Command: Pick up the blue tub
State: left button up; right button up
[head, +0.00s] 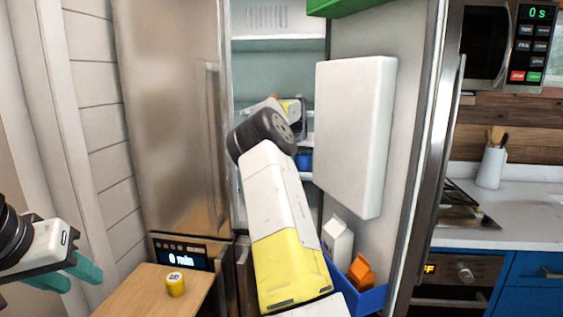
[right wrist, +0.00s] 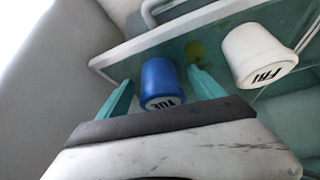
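The blue tub (right wrist: 162,83) is in the right wrist view, with dark letters on it that appear upside down. It stands between the two teal fingers of my right gripper (right wrist: 160,77). The fingers are apart, with a visible gap on the tub's left side and a narrower one on its right. In the head view my right arm reaches into the open fridge and mostly hides that gripper. A blue patch (head: 305,158) shows just below it, perhaps the tub. My left gripper (head: 84,284) is open and empty at the far left.
A white tub (right wrist: 260,55) marked FRI stands right of the blue one, near the glass shelf's edge. The open fridge door (head: 395,130) holds a white box (head: 355,130) and cartons in a blue bin. A yellow tin (head: 175,284) sits on a wooden top (head: 150,297).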

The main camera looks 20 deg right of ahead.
jog(key=c, duration=1.5)
jog(key=shift+r, duration=0.25)
jog(key=shift+r, duration=0.35)
jog(key=shift+r, duration=0.2)
